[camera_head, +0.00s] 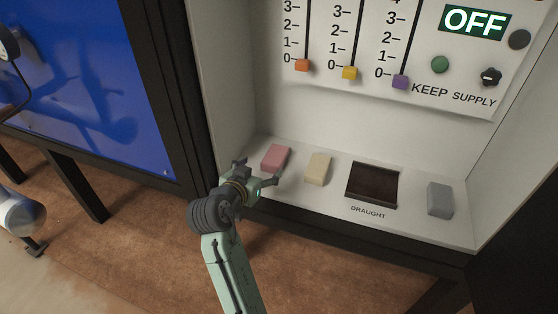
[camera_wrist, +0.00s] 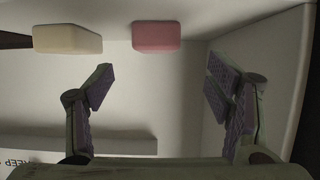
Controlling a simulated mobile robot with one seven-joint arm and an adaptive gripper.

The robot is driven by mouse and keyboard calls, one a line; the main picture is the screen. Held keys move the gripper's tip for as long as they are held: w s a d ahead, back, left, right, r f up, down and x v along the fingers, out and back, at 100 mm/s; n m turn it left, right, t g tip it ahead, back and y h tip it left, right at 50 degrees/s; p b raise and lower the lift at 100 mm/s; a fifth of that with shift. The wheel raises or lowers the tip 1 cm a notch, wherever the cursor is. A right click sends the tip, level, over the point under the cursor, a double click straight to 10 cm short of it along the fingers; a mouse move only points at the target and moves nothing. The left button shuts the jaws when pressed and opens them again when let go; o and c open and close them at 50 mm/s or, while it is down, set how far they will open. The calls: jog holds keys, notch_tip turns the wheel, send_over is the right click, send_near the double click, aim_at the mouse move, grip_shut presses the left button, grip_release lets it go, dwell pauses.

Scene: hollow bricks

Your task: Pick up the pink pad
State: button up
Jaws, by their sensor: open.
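The pink pad (camera_head: 276,158) is a small block lying on the white ledge at its left end. In the wrist view the pink pad (camera_wrist: 157,36) is at the top middle, beyond the fingertips and roughly between them. My gripper (camera_head: 257,174) is open and empty, just in front of the pad in the head view. In the wrist view my gripper (camera_wrist: 158,80) has its two fingers spread wide, with a gap between them and the pad. I see no contact with the pad.
A cream pad (camera_head: 318,169) lies right of the pink one; it also shows in the wrist view (camera_wrist: 68,38). Further right are a dark recessed tray (camera_head: 372,184) marked DRAUGHT and a grey pad (camera_head: 440,200). A slider panel (camera_head: 350,40) rises behind. The cabinet's side wall (camera_head: 222,80) stands close left.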

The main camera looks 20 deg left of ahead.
aim_at(274, 158)
jog(key=x, duration=0.5)
jog(key=shift+w, duration=0.15)
jog(key=x, duration=0.1)
jog(key=p+x, duration=0.1)
jog(key=x, duration=0.2)
jog(key=shift+w+d+r+p, duration=0.25)
jog(key=shift+d+r+p, duration=0.05)
jog(key=shift+p, duration=0.05)
jog(key=shift+w+f, duration=0.25)
jog(key=shift+w, duration=0.2)
jog(key=shift+c, duration=0.5)
jog(key=c, duration=1.1)
